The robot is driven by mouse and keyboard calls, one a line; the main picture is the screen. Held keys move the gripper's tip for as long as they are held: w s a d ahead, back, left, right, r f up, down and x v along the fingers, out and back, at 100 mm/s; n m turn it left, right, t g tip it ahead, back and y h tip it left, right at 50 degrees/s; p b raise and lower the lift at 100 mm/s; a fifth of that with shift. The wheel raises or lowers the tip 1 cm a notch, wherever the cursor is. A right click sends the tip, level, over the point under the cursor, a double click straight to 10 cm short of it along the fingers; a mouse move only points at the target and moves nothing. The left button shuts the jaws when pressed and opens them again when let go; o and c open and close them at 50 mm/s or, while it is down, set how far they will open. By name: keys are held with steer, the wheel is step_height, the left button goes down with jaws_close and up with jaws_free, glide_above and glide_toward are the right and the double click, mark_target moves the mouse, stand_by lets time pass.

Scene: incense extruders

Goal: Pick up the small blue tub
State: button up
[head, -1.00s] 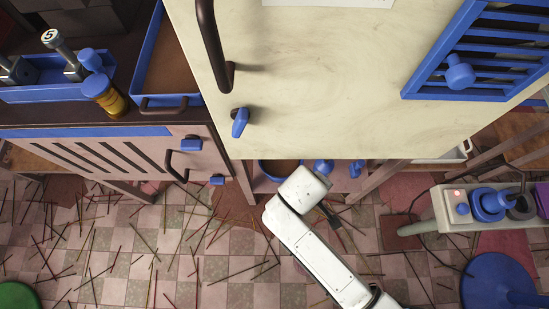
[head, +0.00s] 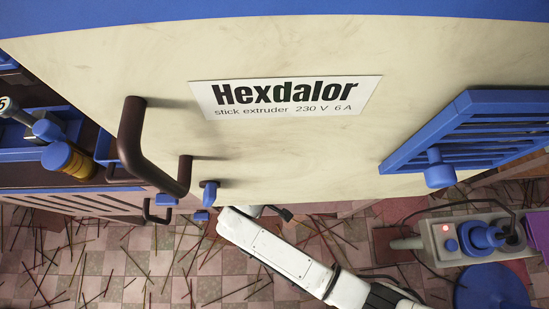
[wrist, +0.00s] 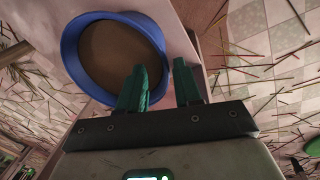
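The small blue tub (wrist: 73,67) shows in the wrist view as a round blue rim around a flat brown inside. It sits on a pale surface beyond my fingers. My gripper (wrist: 160,82) has two green fingers, apart, with a gap between them. The left finger overlaps the tub's lower right part in the picture; the right finger lies just right of its rim. I cannot tell whether either touches the tub. In the head view the cream machine hides the tub, and my white arm reaches in below the machine's lower edge.
The cream extruder (head: 290,155) with its dark handle (head: 133,145) and blue louvred panel (head: 470,130) hangs close over my arm. A grey control box (head: 440,240) stands at right. Thin sticks litter the checkered floor.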

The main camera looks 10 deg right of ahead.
steer(key=f+b, duration=0.1)
steer(key=f, duration=0.1)
steer(key=f+b, duration=0.2)
steer(key=f, duration=0.1)
steer(key=w+f+b, duration=0.1)
steer(key=f, duration=0.1)
steer(key=shift+f+b, duration=0.25)
steer(key=shift+b, duration=0.15)
steer(key=shift+c, duration=0.3)
jaws_close()
stand_by(0.7)
steer(key=shift+r, duration=0.1)
